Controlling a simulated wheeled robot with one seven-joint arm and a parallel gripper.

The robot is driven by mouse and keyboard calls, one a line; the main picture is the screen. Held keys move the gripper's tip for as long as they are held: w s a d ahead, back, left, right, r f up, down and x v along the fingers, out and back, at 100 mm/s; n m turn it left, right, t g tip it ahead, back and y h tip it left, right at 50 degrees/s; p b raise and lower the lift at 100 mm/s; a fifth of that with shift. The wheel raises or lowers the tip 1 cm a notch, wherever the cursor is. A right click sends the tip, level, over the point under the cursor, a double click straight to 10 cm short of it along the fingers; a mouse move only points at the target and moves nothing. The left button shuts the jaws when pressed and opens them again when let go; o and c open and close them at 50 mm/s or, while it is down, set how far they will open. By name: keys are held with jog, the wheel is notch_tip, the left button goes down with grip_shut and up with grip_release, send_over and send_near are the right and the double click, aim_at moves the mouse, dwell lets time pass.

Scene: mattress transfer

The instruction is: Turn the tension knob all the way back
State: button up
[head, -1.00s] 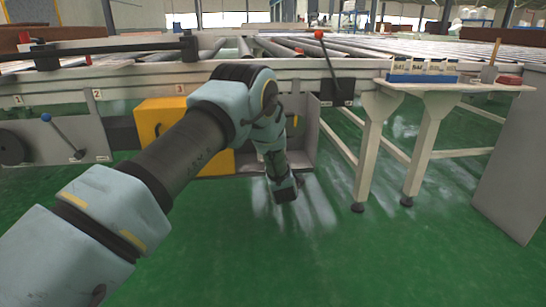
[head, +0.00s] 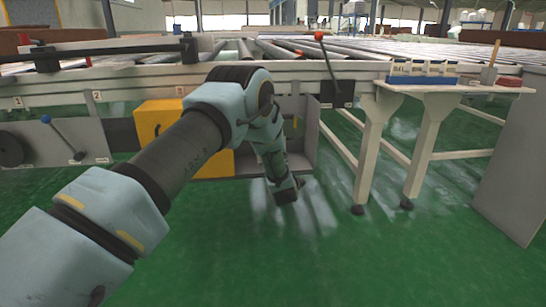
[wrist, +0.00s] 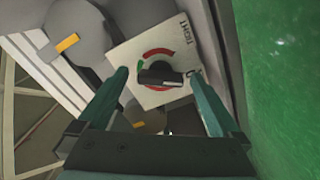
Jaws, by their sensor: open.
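The tension knob (wrist: 160,76) is a black knob on a white plate (wrist: 178,44) with a red arc and a shorter green arc, seen in the wrist view. My gripper (wrist: 162,82) is open, with one finger on each side of the knob and a gap on both sides. Whether the fingertips reach down level with the knob, I cannot tell. In the head view my arm ends low in front of the conveyor frame, and the knob is hidden there.
A yellow box (head: 160,122) is under the conveyor (head: 290,68), partly behind my arm. A lever with a blue ball (head: 46,119) is at left, and a red-tipped lever (head: 319,36) stands above. A side shelf (head: 455,86) on legs is at right. Green floor in front is clear.

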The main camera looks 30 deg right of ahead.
jog(key=p+v, duration=0.2)
jog(key=v, duration=0.8)
jog(key=shift+s+a+p, duration=0.2)
jog(key=shift+s+p, duration=0.1)
jog(key=shift+s, duration=0.05)
jog(key=w+a+r+m+g+y, duration=0.2)
jog(key=w+a+r+g, duration=0.25)
jog(key=w+a, duration=0.45)
jog(key=a+r+m+g+y, duration=0.2)
jog(key=a+r+m+g, duration=0.15)
jog(key=a, duration=1.15)
jog(key=s+a+r+m+g+y, duration=0.1)
jog(key=s+a+r+g+y, duration=0.15)
jog(key=s+a, duration=0.9)
jog(key=s+a+r+m+g+y, duration=0.15)
jog(key=s+a+g, duration=0.25)
jog(key=s+a, duration=0.7)
jog(key=w+a+r+p, duration=0.1)
jog(key=r+p, duration=1.6)
jog(key=r, duration=0.1)
jog(key=w+a+r+p, duration=0.1)
jog(key=a+r+p, duration=0.1)
jog(key=r+p, duration=1.6)
jog(key=shift+a+h+p, duration=0.2)
jog(key=shift+h+p, duration=0.1)
jog(key=shift+p, duration=0.05)
